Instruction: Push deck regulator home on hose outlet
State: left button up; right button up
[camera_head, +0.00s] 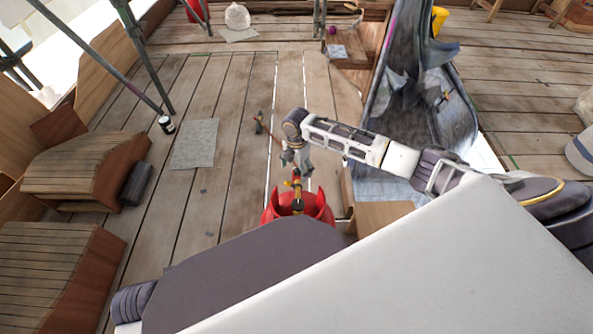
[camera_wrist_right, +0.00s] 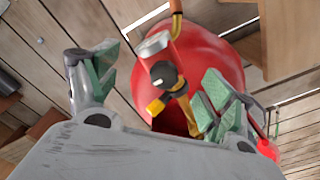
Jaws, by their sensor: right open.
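A red gas cylinder (camera_head: 318,208) stands below my right arm. It fills the middle of the right wrist view (camera_wrist_right: 215,70). On its top is a fitting with a black and yellow part (camera_wrist_right: 167,77), a brass-coloured body and a silver and red piece; I take this for the regulator (camera_head: 297,187). An orange hose end (camera_wrist_right: 176,24) shows beyond it. I cannot tell the outlet apart or how far the regulator sits on it. My right gripper (camera_wrist_right: 160,88) is open, its green-padded fingers on either side of the fitting, with no clear contact. It points down above the cylinder (camera_head: 297,162).
Brown slatted boxes (camera_head: 75,165) stand at the left, near a grey mat (camera_head: 195,143) and a small dark can (camera_head: 167,125). A large grey sculpted piece (camera_head: 420,100) lies at the right. A cardboard box (camera_head: 380,214) is right of the cylinder.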

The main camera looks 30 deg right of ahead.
notch_tip(320, 180, up, 10)
jog(key=shift+w+r, duration=0.15)
jog(key=shift+r, duration=0.05)
dwell(0.3)
dwell(0.5)
